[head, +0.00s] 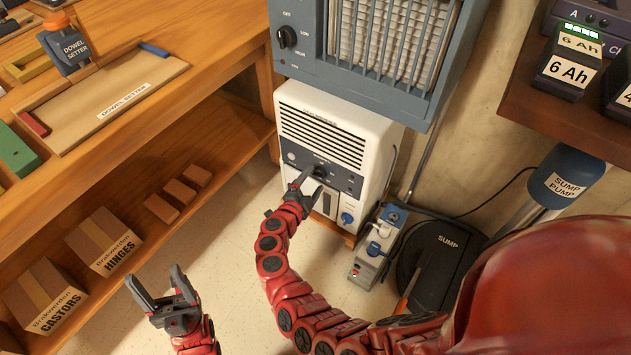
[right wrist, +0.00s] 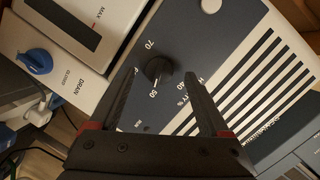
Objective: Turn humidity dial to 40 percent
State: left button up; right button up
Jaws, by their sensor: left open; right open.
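Which number the dial points to is not clear. My right gripper (head: 305,177) is at the panel; its open fingers (right wrist: 160,77) lie on either side of the dial, contact not clear. My left gripper (head: 159,292) is open and empty above the floor.
A blue-grey heater (head: 372,92) hangs above the dehumidifier. A blue drain knob (right wrist: 37,61) sits on its lower front.

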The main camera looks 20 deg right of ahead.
jog(key=shift+x, duration=0.95)
jog(key=shift+s, duration=0.1)
grip_shut()
